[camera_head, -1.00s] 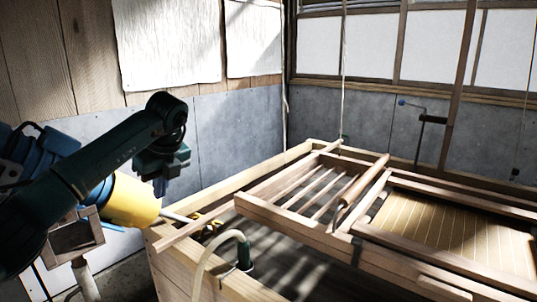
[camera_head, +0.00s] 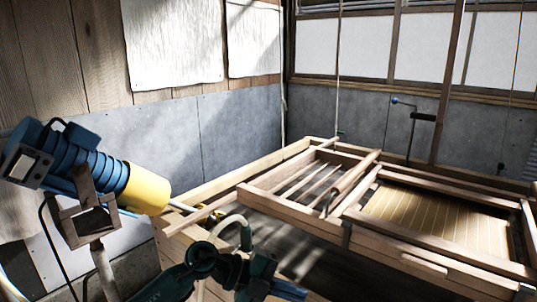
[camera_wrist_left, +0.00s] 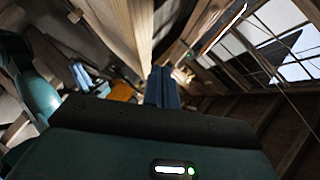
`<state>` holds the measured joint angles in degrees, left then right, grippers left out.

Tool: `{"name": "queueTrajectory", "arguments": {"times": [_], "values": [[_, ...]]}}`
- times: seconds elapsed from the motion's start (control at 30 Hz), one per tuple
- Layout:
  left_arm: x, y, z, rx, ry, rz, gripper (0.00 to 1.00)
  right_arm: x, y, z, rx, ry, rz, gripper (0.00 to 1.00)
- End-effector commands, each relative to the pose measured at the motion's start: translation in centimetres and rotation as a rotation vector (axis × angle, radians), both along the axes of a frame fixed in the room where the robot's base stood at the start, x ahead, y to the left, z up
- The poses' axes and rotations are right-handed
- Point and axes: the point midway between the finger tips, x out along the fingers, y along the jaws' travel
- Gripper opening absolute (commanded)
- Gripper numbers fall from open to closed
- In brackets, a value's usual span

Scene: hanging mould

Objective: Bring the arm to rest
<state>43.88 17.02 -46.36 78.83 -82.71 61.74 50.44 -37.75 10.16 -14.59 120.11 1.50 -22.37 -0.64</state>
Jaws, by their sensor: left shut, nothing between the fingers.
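My left arm comes in low at the bottom of the head view, dark green. The blue fingers of my left gripper (camera_head: 290,292) show there at the bottom edge, in front of the wooden vat's near side (camera_head: 180,245). In the left wrist view the blue fingers (camera_wrist_left: 163,87) are together, with nothing between them. The hanging mould (camera_head: 440,222), a wooden frame with a slatted screen, lies across the vat at the right, apart from the gripper. My right gripper is in neither view.
A blue and yellow motor-like device (camera_head: 145,188) stands on a bracket at the left. A pale hose (camera_head: 233,222) curves over the vat's near edge. A wooden rack with bars (camera_head: 305,182) spans the vat. Cords hang from above. White sheets (camera_head: 172,42) hang on the back wall.

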Motion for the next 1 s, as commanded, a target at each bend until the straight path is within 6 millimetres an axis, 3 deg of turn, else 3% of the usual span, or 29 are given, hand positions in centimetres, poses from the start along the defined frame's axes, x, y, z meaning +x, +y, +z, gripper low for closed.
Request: {"name": "queueTrajectory", "arguments": {"times": [0.03,0.17,0.27,0.37,0.47,0.57,0.7,0.8,0.9,1.0], "values": [[-1.6,-1.1,0.4,-0.152,0.041,0.035,0.0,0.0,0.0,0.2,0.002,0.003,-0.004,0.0],[-3.3,-1.5,2.2,-0.49,0.133,0.215,0.0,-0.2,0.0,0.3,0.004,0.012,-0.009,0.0],[-3.4,0.4,2.4,-0.687,0.225,0.422,0.0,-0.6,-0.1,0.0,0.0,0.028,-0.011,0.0],[-3.6,3.6,1.1,-0.82,0.335,0.667,0.0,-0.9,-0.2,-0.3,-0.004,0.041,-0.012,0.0],[-4.3,7.5,-1.9,-0.879,0.466,0.933,0.0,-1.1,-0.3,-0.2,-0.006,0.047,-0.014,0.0],[-6.5,11.5,-6.1,-0.868,0.618,1.197,0.0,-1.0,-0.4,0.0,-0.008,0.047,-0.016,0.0],[-11.6,15.9,-12.0,-0.757,0.836,1.499,0.0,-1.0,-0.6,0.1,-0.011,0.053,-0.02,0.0],[-15.4,17.7,-14.9,-0.661,0.966,1.632,0.0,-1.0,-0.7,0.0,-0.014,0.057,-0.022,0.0],[-18.2,18.6,-16.6,-0.588,1.054,1.703,0.0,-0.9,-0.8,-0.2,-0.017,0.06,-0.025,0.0],[-19.5,19.0,-17.3,-0.55,1.096,1.732,0.0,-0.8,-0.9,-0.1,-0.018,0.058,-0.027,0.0]]}}
